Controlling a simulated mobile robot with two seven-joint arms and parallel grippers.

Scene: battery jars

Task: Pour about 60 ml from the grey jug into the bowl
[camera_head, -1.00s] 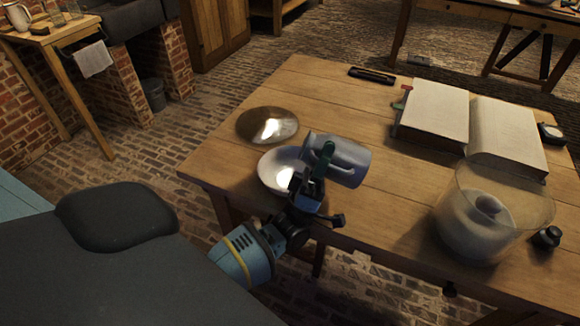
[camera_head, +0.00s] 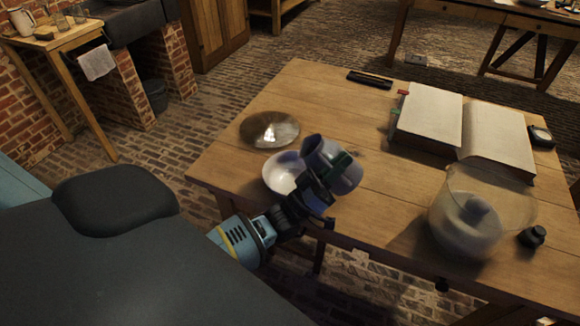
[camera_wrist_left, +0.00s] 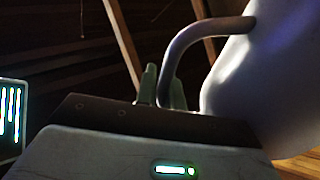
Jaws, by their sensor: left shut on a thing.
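The grey jug (camera_head: 341,172) is held up over the table by my left gripper (camera_head: 328,178). It is tilted, with its open mouth toward the upper left. The white bowl (camera_head: 275,172) stands on the table just left of the jug and is partly hidden by the jug and gripper. In the left wrist view, the jug's body (camera_wrist_left: 270,85) fills the right side, and its handle (camera_wrist_left: 178,65) runs down to my fingers (camera_wrist_left: 148,88). I cannot see any liquid stream or the level in the bowl. My right gripper is not in view.
A shiny metal dish (camera_head: 269,129) lies behind the bowl. A large clear jar (camera_head: 478,210) with a pale pot inside stands at right, with a small black knob-like piece (camera_head: 532,236) beside it. An open book (camera_head: 465,128) and a black case (camera_head: 370,79) lie farther back.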

